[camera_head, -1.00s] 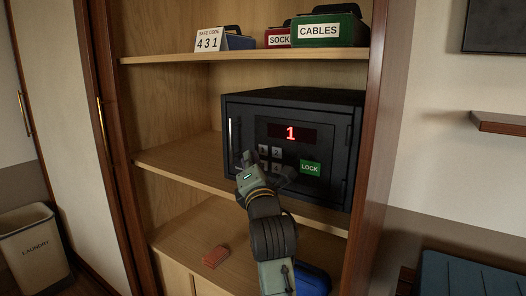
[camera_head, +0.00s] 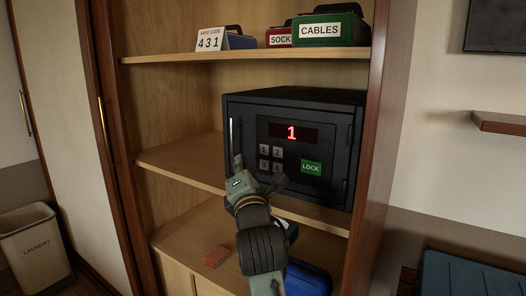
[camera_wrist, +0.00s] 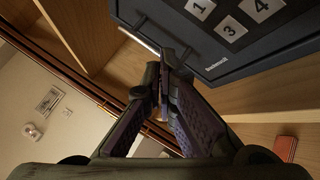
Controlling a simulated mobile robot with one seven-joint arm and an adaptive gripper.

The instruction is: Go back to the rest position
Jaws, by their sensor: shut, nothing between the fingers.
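My gripper (camera_wrist: 163,105) is shut with nothing between its fingers, as the wrist view shows. In the head view my gripper (camera_head: 258,172) is in front of the lower left of the black safe, below its keypad (camera_head: 271,158). The safe (camera_head: 338,175) stands on the middle shelf, and its display (camera_head: 292,134) reads a red 1. The green LOCK button (camera_head: 311,167) is to the right of the keypad. The safe also shows at the top right of the wrist view (camera_wrist: 270,52). The gripper looks apart from the keys.
A reddish block (camera_head: 216,256) and a blue object (camera_head: 309,279) are below. A laundry bin (camera_head: 34,250) stands at left.

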